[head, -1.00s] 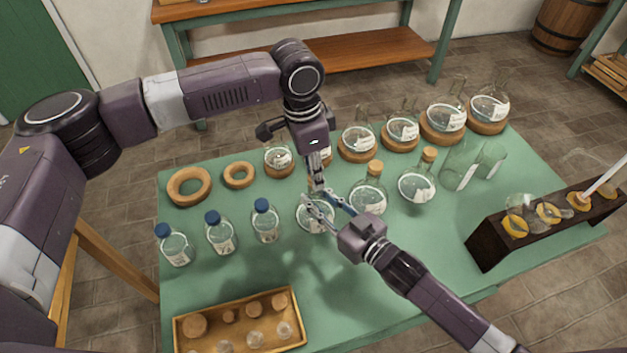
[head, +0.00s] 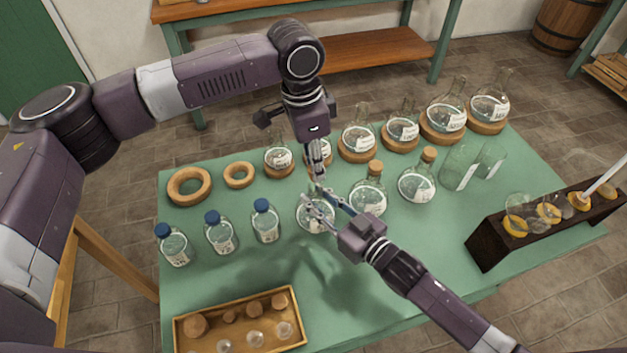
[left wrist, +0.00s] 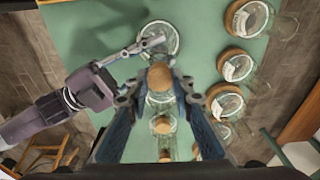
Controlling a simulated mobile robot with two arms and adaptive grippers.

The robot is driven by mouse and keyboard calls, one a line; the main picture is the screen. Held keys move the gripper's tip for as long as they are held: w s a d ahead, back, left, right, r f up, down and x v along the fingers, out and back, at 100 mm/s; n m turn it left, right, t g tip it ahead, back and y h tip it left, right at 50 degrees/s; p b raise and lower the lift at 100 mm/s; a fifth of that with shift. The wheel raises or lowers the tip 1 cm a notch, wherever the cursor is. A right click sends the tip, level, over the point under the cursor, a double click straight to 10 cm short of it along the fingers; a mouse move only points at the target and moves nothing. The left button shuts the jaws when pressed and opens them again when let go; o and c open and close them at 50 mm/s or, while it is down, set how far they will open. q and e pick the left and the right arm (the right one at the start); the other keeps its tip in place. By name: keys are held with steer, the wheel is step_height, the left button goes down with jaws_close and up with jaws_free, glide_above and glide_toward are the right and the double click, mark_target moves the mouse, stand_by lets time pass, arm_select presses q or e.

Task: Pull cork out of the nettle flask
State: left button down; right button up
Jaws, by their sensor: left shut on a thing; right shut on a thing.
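The nettle flask (head: 313,218) is clear glass with a white label. It stands on the green table, at the left end of a row with two corked flasks. My right gripper (head: 319,198) is shut on its neck from the front right. My left gripper (head: 318,178) points down from directly above the flask. In the left wrist view the cork (left wrist: 160,77) sits between the left fingertips, and the flask (left wrist: 157,35) shows beyond it. The left gripper is shut on the cork.
Two corked flasks (head: 368,200) (head: 416,185) stand close on the right. Blue-capped bottles (head: 265,224) stand on the left. Flasks on cork rings line the back. A wooden tray (head: 188,345) of stoppers lies in front, and a dark rack (head: 490,245) stands at right.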

arm_select(q)
steer(key=shift+r, duration=0.3)
arm_select(e)
steer(key=o, duration=1.1)
steer(key=shift+f, duration=0.1)
